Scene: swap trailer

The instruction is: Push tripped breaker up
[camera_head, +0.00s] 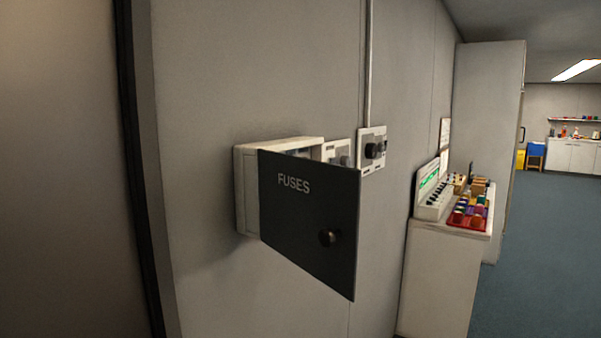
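A light-coloured fuse box (246,190) is mounted on the grey wall near the middle of the head view. Its dark door (300,225), marked "FUSES" and fitted with a round black knob (327,237), stands open towards me. The door hides most of the box's inside, so I cannot see the breakers or tell which one is tripped. Neither of my grippers is in view.
Wall switches (372,149) sit right of the box, below a vertical conduit (368,65). A white cabinet (432,280) along the wall carries a red tray (466,222) and small coloured items. The blue floor (545,250) at right is clear.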

